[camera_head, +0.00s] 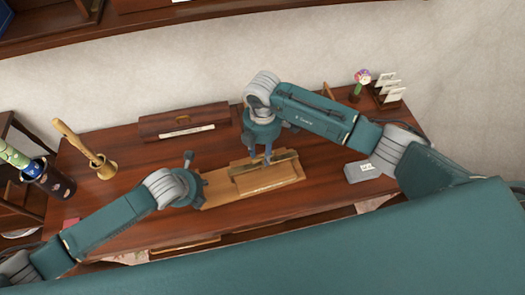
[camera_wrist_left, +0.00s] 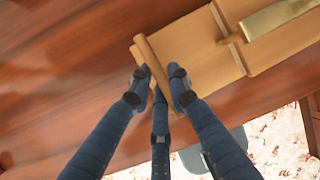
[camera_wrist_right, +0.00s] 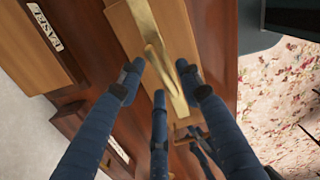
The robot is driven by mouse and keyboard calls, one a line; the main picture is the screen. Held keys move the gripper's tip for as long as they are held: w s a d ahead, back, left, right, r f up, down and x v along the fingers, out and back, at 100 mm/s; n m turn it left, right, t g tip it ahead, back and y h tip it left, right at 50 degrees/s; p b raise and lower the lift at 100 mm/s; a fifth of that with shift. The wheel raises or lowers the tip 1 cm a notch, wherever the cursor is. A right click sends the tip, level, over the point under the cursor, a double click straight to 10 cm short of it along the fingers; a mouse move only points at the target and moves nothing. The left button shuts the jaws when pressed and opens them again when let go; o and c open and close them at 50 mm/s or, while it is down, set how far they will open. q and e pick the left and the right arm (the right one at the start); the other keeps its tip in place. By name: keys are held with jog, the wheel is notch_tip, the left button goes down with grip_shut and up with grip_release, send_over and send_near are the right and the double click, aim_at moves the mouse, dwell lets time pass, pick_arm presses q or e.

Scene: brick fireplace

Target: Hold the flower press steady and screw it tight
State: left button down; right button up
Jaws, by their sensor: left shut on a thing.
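The flower press (camera_head: 268,181) is a wooden board assembly lying on the desk, with a brass bar across its top. My left gripper (camera_head: 200,184) is at its left end. In the left wrist view its fingers (camera_wrist_left: 160,86) are shut on the wooden end strip (camera_wrist_left: 152,66) of the press base. My right gripper (camera_head: 268,157) points down over the press. In the right wrist view its fingers (camera_wrist_right: 160,76) stand open on both sides of a brass handle (camera_wrist_right: 160,66), with gaps beside it. The screw under the handle is not clearly visible.
A long wooden box (camera_head: 184,122) lies behind the press. A mortar with a wooden pestle (camera_head: 103,166) and dark cups (camera_head: 50,178) stand at the left. A grey block (camera_head: 361,171), a small flower vase (camera_head: 358,88) and a card holder (camera_head: 388,92) are at the right.

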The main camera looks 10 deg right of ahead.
pick_arm(q)
jog(key=shift+s+f, duration=0.1)
pick_arm(e)
notch_tip(320, 180, up, 12)
jog(key=shift+f, duration=0.15)
dwell(0.3)
pick_arm(q)
jog(key=c, duration=1.5)
grip_release()
jog(key=shift+c, duration=0.2)
